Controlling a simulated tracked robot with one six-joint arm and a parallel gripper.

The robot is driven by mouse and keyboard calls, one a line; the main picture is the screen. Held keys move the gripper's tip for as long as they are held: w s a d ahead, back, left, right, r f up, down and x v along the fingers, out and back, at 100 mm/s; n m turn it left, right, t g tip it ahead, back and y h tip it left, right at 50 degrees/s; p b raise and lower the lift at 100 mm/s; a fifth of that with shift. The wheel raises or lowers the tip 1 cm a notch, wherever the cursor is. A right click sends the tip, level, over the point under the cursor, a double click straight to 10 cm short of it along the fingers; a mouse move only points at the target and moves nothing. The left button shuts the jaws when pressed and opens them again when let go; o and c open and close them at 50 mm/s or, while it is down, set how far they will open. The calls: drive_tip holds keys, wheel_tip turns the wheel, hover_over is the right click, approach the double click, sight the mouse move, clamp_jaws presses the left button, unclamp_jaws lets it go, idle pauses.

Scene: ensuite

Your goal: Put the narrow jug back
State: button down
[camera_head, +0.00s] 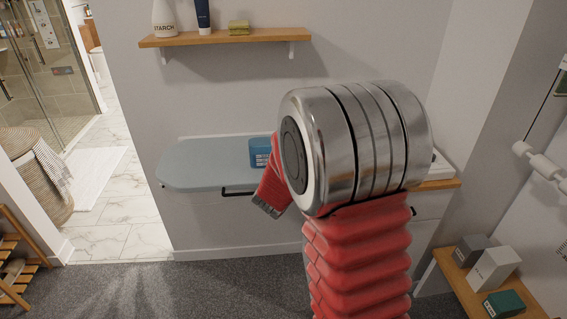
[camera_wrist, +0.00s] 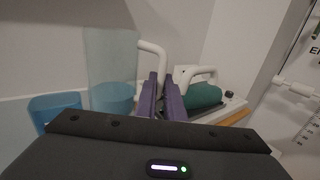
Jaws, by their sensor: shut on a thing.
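In the wrist view a tall, narrow, see-through jug (camera_wrist: 110,65) with a bluer lower part stands upright, left of my fingers. Its white handle (camera_wrist: 153,52) curves down to my gripper (camera_wrist: 165,82), whose two purple fingers are close together, shut on the handle. The exact contact is partly hidden by the fingers. Whether the jug's base touches a surface is hidden behind the dark gripper body.
A blue tub (camera_head: 260,152) sits on the pale fold-down board (camera_head: 205,165). A green thing with a white handle (camera_wrist: 203,96) lies close right of my fingers. A wooden wall shelf (camera_head: 225,37) holds bottles. A low wooden shelf (camera_head: 462,285) with boxes stands at right.

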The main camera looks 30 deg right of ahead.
drive_tip(key=s+d+r+m+g+h, duration=0.1)
drive_tip(key=s+d+r+g, duration=0.1)
drive_tip(key=s+d+r, duration=0.35)
drive_tip(key=s+d+r+m+g+h, duration=0.1)
drive_tip(key=s+d+r+m+g, duration=0.15)
drive_tip(key=d+r, duration=0.5)
drive_tip(key=s+d+r+m+g+h, duration=0.1)
drive_tip(key=s+d+r+g, duration=0.1)
drive_tip(key=s+d+r, duration=0.9)
drive_tip(key=s+r, duration=0.3)
drive_tip(key=r, duration=0.3)
drive_tip(key=s+d+r, duration=0.5)
drive_tip(key=s+r, duration=0.2)
drive_tip(key=r, duration=0.3)
drive_tip(key=shift+r, duration=0.35)
drive_tip(key=shift+w+g, duration=0.2)
drive_tip(key=shift+g, duration=0.05)
